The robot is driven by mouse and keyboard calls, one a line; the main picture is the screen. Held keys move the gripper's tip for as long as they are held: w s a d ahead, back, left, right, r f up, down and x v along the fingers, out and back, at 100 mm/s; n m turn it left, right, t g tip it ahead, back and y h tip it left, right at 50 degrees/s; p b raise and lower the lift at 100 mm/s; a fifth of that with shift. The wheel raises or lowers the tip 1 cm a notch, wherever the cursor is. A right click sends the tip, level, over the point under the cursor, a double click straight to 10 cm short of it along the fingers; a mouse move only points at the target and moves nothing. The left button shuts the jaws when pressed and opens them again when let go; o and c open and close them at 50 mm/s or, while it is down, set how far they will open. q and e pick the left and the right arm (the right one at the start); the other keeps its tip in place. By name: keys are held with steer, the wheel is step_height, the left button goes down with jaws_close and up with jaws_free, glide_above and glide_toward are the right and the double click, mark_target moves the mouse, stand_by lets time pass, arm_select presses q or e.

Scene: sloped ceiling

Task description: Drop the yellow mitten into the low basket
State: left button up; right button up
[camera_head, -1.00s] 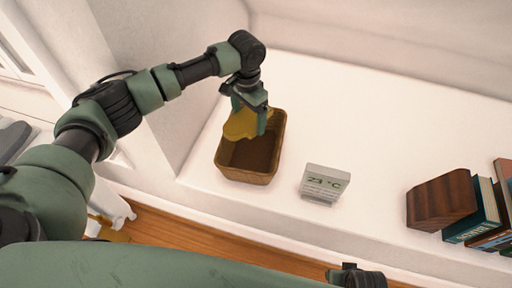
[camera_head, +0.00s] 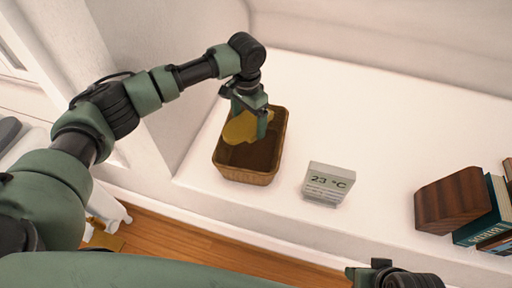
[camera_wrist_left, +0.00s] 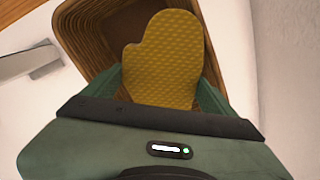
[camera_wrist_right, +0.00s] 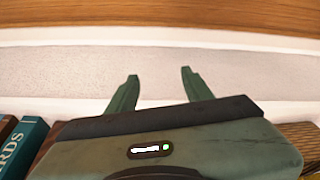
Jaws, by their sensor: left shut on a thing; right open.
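The yellow mitten (camera_head: 240,128) is held by my left gripper (camera_head: 250,120) over the low brown basket (camera_head: 245,176). In the left wrist view the quilted mitten (camera_wrist_left: 163,60) sits between the two fingers, with the basket's ribbed wall (camera_wrist_left: 85,40) behind it. The mitten covers part of the basket's inside. I cannot tell whether it touches the basket. My right gripper is open and empty in the right wrist view (camera_wrist_right: 158,85); in the head view only a part of it shows at the bottom edge.
A small white display block (camera_head: 328,183) stands on the white ledge right of the basket. A wooden block (camera_head: 452,200) and several books (camera_head: 480,220) stand further right. A wall rises left of the basket. The ledge behind the display is clear.

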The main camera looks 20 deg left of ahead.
arm_select(q)
steer(key=shift+f, duration=0.35)
steer(key=f+b, duration=0.1)
steer(key=b, duration=0.1)
steer(key=shift+f+b, duration=0.15)
steer(key=shift+b, duration=0.25)
steer(key=shift+f, duration=0.1)
arm_select(e)
steer(key=w+a+r+t+y, duration=0.1)
steer(key=w+a+t, duration=0.1)
steer(key=w, duration=0.4)
steer(key=shift+w+t, duration=0.3)
steer(key=shift+t, duration=0.5)
arm_select(q)
steer(key=o, duration=1.2)
steer(key=shift+c, duration=0.2)
arm_select(e)
steer(key=shift+s, duration=0.1)
